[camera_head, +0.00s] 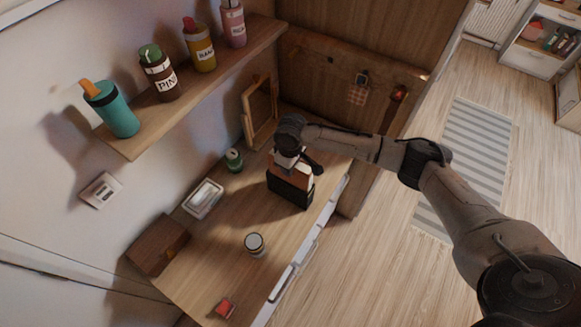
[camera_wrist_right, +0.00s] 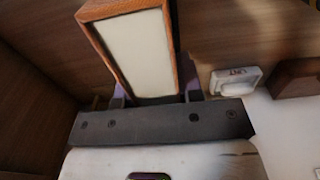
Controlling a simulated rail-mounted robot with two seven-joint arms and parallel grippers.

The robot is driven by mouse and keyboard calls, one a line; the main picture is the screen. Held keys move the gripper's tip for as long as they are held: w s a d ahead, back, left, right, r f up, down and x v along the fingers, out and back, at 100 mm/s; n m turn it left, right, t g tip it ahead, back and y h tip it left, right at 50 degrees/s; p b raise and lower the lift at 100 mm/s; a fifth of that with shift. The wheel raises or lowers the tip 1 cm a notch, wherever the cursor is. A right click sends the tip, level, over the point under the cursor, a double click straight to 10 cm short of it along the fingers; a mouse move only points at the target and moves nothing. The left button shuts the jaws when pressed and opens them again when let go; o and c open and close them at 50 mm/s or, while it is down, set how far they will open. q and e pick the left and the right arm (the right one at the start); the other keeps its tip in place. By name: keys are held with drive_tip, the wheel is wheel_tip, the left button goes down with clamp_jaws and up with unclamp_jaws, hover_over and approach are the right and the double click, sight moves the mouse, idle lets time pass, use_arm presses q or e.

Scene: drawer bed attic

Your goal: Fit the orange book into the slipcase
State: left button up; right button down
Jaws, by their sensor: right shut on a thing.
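The orange book (camera_head: 289,178) is upright in the head view, directly above the dark slipcase (camera_head: 288,194) on the desk. Its lower edge meets the slipcase's top edge in the picture; I cannot tell how far it is inside. My right gripper (camera_head: 292,162) comes from above and is shut on the book's upper part. In the right wrist view the book (camera_wrist_right: 176,22) shows its orange cover edges and pale page block between the fingertips (camera_wrist_right: 155,94). The slipcase is not clear there. My left gripper is not in view.
On the desk are a white jar (camera_head: 254,243), a green can (camera_head: 234,160), a white tray (camera_head: 203,199), a wooden box (camera_head: 158,245) and a red item (camera_head: 225,307). A wooden frame (camera_head: 258,110) stands behind. A shelf (camera_head: 130,146) with several bottles hangs at upper left.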

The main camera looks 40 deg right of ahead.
drive_tip(key=shift+f, duration=0.7)
drive_tip(key=c, duration=0.8)
unclamp_jaws()
drive_tip(key=shift+f, duration=0.1)
